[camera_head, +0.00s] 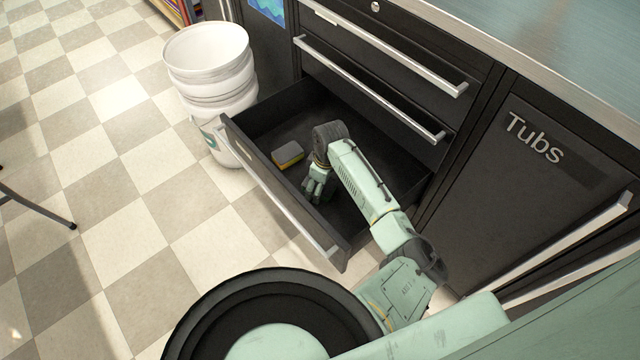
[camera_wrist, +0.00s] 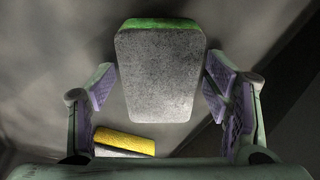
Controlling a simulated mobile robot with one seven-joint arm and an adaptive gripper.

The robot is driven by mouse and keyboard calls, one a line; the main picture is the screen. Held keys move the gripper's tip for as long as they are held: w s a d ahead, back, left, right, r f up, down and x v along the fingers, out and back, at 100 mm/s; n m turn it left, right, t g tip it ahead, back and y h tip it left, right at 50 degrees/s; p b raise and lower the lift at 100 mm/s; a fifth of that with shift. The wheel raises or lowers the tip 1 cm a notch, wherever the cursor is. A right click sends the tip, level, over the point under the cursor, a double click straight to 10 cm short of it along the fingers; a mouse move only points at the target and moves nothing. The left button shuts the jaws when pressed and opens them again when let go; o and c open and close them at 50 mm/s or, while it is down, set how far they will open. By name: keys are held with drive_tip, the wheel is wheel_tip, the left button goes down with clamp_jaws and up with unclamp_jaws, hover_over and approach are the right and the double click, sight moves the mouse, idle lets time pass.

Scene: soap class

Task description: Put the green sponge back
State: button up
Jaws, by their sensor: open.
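The green sponge (camera_wrist: 160,72) shows in the wrist view as a large grey face with a green edge along its far side. It lies between and beyond my fingers, over the drawer floor. My gripper (camera_wrist: 160,112) is open; one finger is to the left of the sponge and one to the right, the right one very close to it. Whether the right finger touches it is unclear. In the head view my gripper (camera_head: 318,190) reaches down inside the open bottom drawer (camera_head: 278,195). I cannot make out the green sponge there; my arm or hand may hide it.
A yellow and grey sponge (camera_head: 288,155) lies in the drawer, left of my gripper; it also shows at the lower left in the wrist view (camera_wrist: 124,141). White buckets (camera_head: 210,75) stand left of the drawer. A closed "Tubs" cabinet (camera_head: 540,170) is to the right.

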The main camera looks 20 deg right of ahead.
wheel_tip(320, 180, up, 12)
drive_tip(key=s+d, duration=0.1)
drive_tip(key=shift+b, duration=0.45)
drive_tip(key=shift+r, duration=0.1)
